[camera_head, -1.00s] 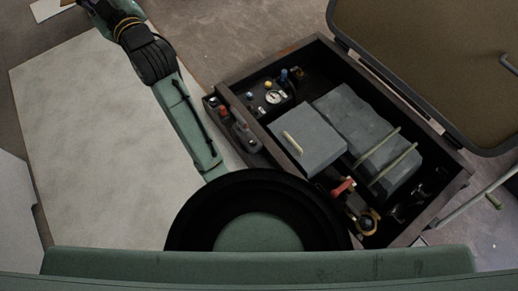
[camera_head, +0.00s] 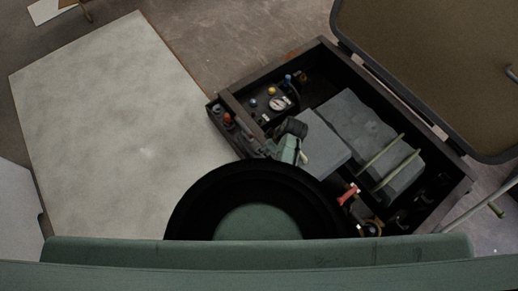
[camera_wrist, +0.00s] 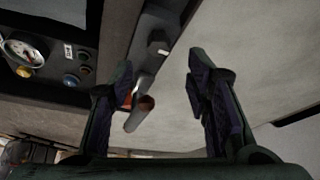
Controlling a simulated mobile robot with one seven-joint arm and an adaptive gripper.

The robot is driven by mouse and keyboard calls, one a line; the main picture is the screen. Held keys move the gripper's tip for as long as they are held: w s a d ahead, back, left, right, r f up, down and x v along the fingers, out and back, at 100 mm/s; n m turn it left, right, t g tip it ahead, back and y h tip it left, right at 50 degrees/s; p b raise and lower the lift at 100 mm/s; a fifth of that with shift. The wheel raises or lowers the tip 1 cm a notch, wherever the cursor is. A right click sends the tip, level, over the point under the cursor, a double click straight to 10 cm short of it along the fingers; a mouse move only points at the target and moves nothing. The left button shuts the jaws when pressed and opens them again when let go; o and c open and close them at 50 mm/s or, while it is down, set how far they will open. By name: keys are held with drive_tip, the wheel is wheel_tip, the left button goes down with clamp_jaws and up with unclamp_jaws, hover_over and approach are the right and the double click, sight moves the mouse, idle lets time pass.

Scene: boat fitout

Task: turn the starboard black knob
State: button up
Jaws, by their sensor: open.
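My gripper (camera_wrist: 160,78) is open in the wrist view, its two dark fingers wide apart with nothing held. A dark knob (camera_wrist: 157,43) sits on the narrow grey ledge beyond and between the fingertips, apart from them. A red-orange part and a brown-ended cylinder (camera_wrist: 142,112) show nearer, beside the left finger and partly hidden by it. In the head view, a dark knob (camera_head: 216,108) and a red knob (camera_head: 227,118) are on the ledge at the box's left side. I cannot tell which dark knob is the starboard one.
The open box (camera_head: 320,44) holds a gauge (camera_head: 278,103), coloured knobs, grey blocks and a red-handled part (camera_head: 349,193). Its lid (camera_head: 430,60) stands open at right. A pale flat panel (camera_head: 110,130) lies clear at left.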

drive_tip(key=x, duration=0.8)
drive_tip(key=shift+w+a+f+b, duration=0.1)
drive_tip(key=shift+w+f+b, duration=0.1)
drive_tip(key=shift+f+b, duration=0.2)
drive_tip(key=shift+c, duration=0.3)
clamp_jaws()
